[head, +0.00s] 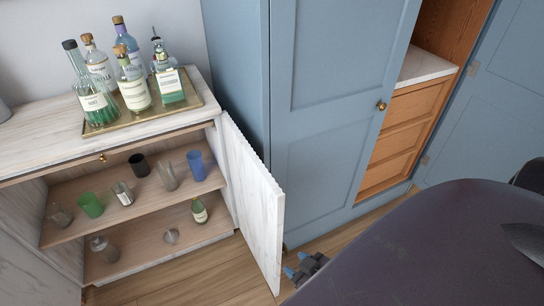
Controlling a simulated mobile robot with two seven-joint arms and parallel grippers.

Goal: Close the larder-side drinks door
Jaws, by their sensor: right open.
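The larder-side drinks door (254,205) is a pale, white-grained panel on the right side of the drinks cabinet (150,126). It stands wide open, swung out from the cabinet front, with its free edge toward me. My right gripper (296,265) is low, just right of the door's free edge, on the side away from the shelves. Its blue-tipped fingers are apart and hold nothing. I cannot tell whether they touch the door. My left gripper is out of view.
Several glasses and a small bottle (199,211) stand on the cabinet shelves. Several bottles stand on a brass tray (205,104) on top. A blue larder door (335,110) rises close behind the right gripper. Bare wooden floor (222,268) shows in front of the cabinet.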

